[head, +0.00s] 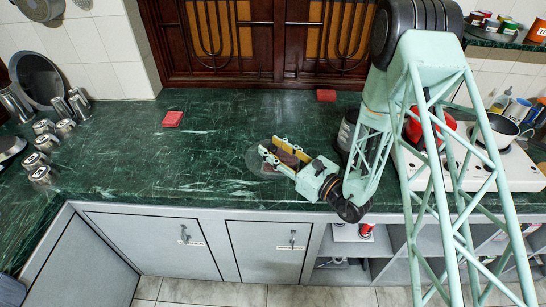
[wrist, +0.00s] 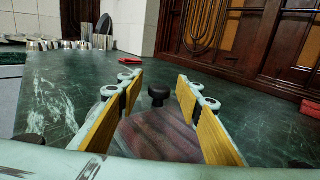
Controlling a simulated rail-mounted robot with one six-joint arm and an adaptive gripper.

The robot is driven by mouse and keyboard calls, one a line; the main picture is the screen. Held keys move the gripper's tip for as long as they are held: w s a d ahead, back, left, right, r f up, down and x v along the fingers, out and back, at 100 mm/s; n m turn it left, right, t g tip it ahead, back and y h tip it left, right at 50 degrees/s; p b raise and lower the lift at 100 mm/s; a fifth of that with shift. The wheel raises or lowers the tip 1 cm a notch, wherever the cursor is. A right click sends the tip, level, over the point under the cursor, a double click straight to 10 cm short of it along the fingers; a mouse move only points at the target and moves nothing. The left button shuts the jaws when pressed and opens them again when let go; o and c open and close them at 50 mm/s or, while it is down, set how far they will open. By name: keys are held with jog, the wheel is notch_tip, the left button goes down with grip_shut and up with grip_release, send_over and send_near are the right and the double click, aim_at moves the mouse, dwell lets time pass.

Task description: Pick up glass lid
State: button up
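The glass lid (head: 253,162) lies on the green counter, a clear disc partly hidden by my gripper in the head view. In the wrist view its round black knob (wrist: 159,92) stands upright near the middle, and a reddish-brown area shows below the knob. My gripper (head: 271,147) is low over the lid, its yellow-padded fingers spread. In the wrist view my gripper (wrist: 160,84) has one finger on each side of the knob, with a visible gap on both sides. I cannot tell how deep the knob sits between the fingertips.
Red blocks (head: 172,119) and (head: 326,96) lie farther back on the counter. Metal cups (head: 42,174) stand at the left. A white stove (head: 480,172) with a red pot (head: 430,125) is at the right. The counter left of the lid is clear.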

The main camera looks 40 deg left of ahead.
aim_at(274, 148)
dwell(0.3)
jog(key=c, duration=1.1)
jog(key=shift+r, duration=0.15)
jog(key=shift+r+p, duration=0.45)
jog(key=shift+r, duration=1.1)
jog(key=shift+d+r, duration=0.15)
jog(key=shift+d, duration=0.1)
jog(key=d, duration=0.5)
jog(key=s+d+r+p, duration=0.1)
jog(key=d, duration=0.9)
jog(key=shift+s+d+r+p, duration=0.15)
jog(key=shift+s+d+p, duration=0.05)
jog(key=shift+s+p, duration=0.1)
